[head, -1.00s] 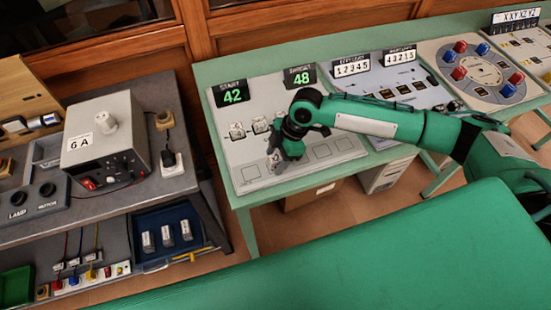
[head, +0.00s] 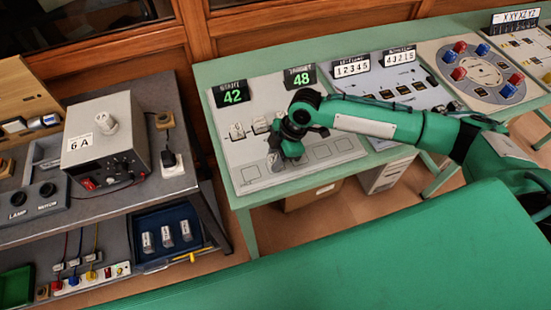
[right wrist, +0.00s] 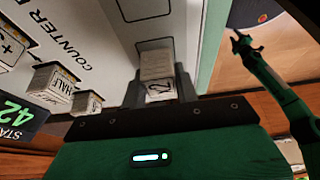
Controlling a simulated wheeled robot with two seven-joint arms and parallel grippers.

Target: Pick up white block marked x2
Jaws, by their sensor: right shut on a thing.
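My right gripper (head: 283,153) is low over the front left part of the white counter panel (head: 250,172). In the right wrist view its jaws (right wrist: 160,92) are shut on a white block (right wrist: 157,66). The block's near face carries a dark mark that looks like a 2; the rest of the marking is hard to read. I cannot tell whether the block still touches the panel. In the head view the gripper hides the block. A green arm, likely my left, shows in the right wrist view with its small gripper (right wrist: 241,42); its jaw state is unclear.
Signs reading 42 (head: 232,93) and 48 (head: 300,77) stand at the back. Empty outlined squares (head: 344,145) lie to the right. A blue tray (head: 150,266) holds white blocks below left.

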